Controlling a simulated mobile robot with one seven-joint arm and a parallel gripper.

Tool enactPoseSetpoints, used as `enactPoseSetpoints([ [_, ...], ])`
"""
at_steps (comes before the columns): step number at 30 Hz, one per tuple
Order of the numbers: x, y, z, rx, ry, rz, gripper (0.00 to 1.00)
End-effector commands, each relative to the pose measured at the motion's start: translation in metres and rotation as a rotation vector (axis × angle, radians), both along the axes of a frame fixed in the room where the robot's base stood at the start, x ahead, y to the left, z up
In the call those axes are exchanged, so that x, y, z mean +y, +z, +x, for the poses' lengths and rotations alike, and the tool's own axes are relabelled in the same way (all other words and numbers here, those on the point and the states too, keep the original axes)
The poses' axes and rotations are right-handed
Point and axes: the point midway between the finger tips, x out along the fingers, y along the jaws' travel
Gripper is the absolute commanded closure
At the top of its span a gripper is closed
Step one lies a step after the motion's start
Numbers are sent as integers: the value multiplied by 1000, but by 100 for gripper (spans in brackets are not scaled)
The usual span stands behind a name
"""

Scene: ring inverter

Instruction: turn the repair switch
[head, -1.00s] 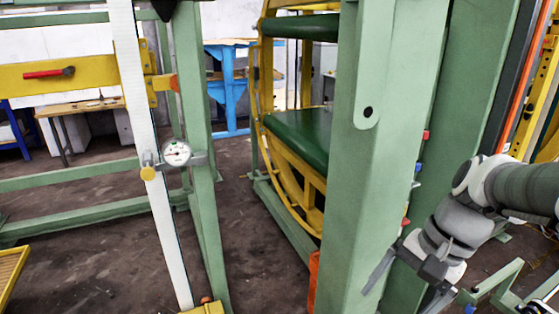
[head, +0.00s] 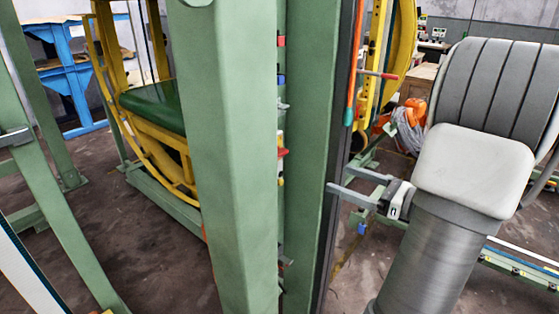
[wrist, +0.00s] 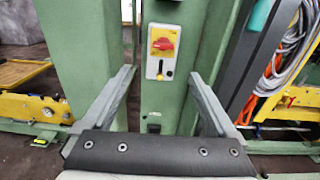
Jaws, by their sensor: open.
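The repair switch appears to be the red rotary knob (wrist: 163,44) on a yellow plate, on a grey box fixed to a green post (wrist: 165,100) in the wrist view. In the head view, a red knob (head: 283,152) juts from the side of the post, seen edge-on; I cannot be sure it is the same switch. My gripper (wrist: 160,78) is open and empty, its fingers on either side of the post's lower part in the picture, with the knob above and between their tips. My gripper also shows in the head view (head: 341,180), right of the posts and apart from the knob.
A large green column (head: 235,150) stands close in front. A yellow ring frame (head: 150,130) with a green platform is behind it at left. Coiled cable (wrist: 285,55) and an orange object hang at right.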

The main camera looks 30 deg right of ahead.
Motion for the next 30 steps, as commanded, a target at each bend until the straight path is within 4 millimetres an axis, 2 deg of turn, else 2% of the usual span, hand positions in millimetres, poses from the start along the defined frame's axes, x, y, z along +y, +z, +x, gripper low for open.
enactPoseSetpoints([
  [4,-4,0,4,-13,-21,13,7],
  [8,3,0,21,-12,-17,12,7],
  [24,41,-1,130,-12,-15,11,7],
  [30,49,-1,154,-11,-18,11,7],
])
